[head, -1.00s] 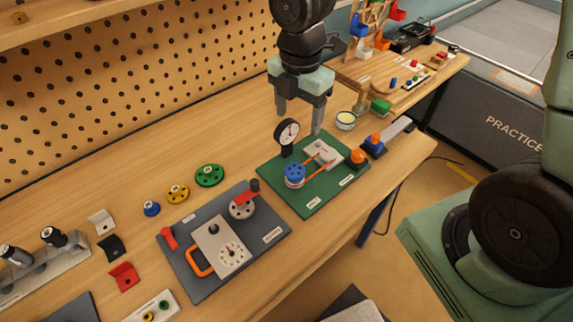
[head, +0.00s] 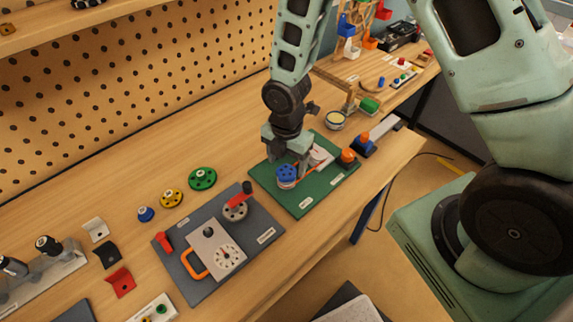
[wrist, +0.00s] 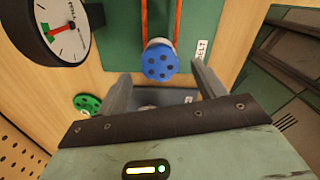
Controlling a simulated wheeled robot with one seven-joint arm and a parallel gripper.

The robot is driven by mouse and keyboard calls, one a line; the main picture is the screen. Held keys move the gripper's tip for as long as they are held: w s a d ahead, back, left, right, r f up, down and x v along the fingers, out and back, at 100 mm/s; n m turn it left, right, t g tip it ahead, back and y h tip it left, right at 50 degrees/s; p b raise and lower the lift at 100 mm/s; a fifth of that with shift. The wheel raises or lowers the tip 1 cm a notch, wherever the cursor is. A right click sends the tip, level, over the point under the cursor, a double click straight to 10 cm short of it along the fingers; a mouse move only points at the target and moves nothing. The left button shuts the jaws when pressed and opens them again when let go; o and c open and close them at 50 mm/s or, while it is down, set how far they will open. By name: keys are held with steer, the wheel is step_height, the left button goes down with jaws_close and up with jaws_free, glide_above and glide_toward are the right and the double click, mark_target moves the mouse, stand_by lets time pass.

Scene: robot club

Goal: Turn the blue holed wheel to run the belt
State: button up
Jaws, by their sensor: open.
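The blue holed wheel (head: 286,172) stands on the green board (head: 307,205), with the orange-red belt (head: 308,168) running from it to the right. In the wrist view the wheel (wrist: 160,62) shows its round face with several holes, and the two belt strands (wrist: 177,18) lead away from it. My gripper (head: 289,163) is open and empty, pointing down close to the wheel. In the wrist view its fingertips (wrist: 161,73) are spread to either side of the wheel, with a gap on each side. I cannot tell whether they are level with it.
A grey board (head: 220,279) with a red-handled crank (head: 236,209) lies to the left. An orange knob (head: 348,156) stands at the right. Green (head: 203,179) and yellow wheels (head: 171,198) lie behind.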

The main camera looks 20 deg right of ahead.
mark_target(286, 177)
steer(key=shift+f, duration=1.3)
steer(key=c, duration=1)
steer(key=shift+o, duration=0.2)
steer(key=shift+m, duration=0.3)
